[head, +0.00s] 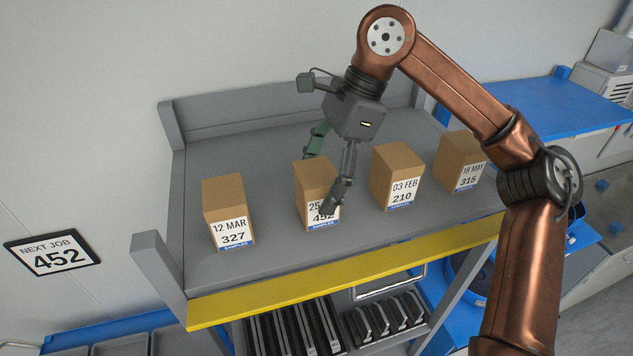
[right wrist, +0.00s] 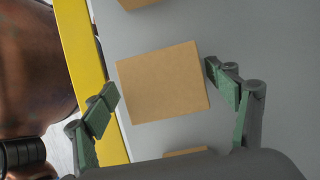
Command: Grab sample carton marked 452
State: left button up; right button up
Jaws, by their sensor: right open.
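The carton marked 452 (head: 309,187) stands upright on the grey shelf (head: 270,250), second from the left. Its label is partly hidden behind a finger of my right gripper (head: 324,181). My right gripper is open above this carton, with one finger on the front side and one on the back side. In the right wrist view a plain brown carton top (right wrist: 163,83) lies between the green finger pads of the gripper (right wrist: 163,98), with gaps on both sides. My left gripper is not in view.
Carton 327 (head: 224,195) stands to the left; cartons 210 (head: 396,171) and 315 (head: 458,155) stand to the right. A yellow front rail (head: 345,273) edges the shelf. A wall sign (head: 52,254) reads "NEXT JOB 452". Bare shelf lies between the cartons.

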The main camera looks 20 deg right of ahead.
aim_at(300, 215)
jog(key=p+x, duration=0.1)
jog(key=x, duration=0.1)
jog(key=p+x, duration=0.1)
jog(key=x, duration=0.1)
jog(key=shift+w+a+f, duration=0.15)
jog(key=shift+w, duration=0.1)
jog(key=shift+a+f+p, duration=0.2)
jog(key=shift+f+p, duration=0.1)
jog(key=shift+f, duration=0.35)
jog(key=shift+c, duration=0.5)
jog(key=shift+r, duration=0.1)
jog(key=c, duration=1.4)
